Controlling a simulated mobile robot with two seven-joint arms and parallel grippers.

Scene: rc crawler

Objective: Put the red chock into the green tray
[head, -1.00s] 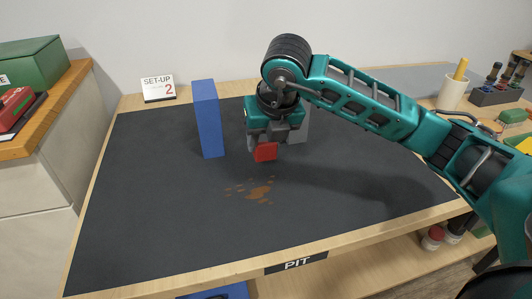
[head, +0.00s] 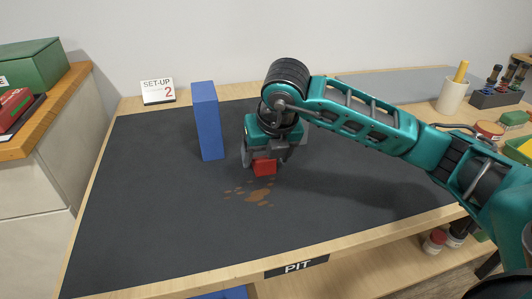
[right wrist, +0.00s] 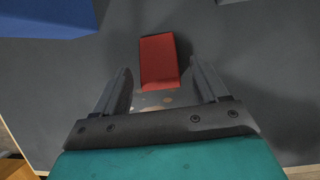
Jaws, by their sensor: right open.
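The red chock (head: 264,168) is a small red block, low over the dark mat and apparently resting on it, just behind the brown stain. My right gripper (head: 265,158) points down over it with its fingers apart. In the right wrist view the chock (right wrist: 158,62) lies between and slightly beyond the two open fingers (right wrist: 161,84), with a gap on each side. My left gripper is not in view.
A tall blue block (head: 207,122) stands left of my right gripper, and shows top left in the wrist view (right wrist: 45,18). A set-up sign (head: 158,91) stands at the back left. A green case (head: 35,65) is on the left cabinet. The front mat is clear.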

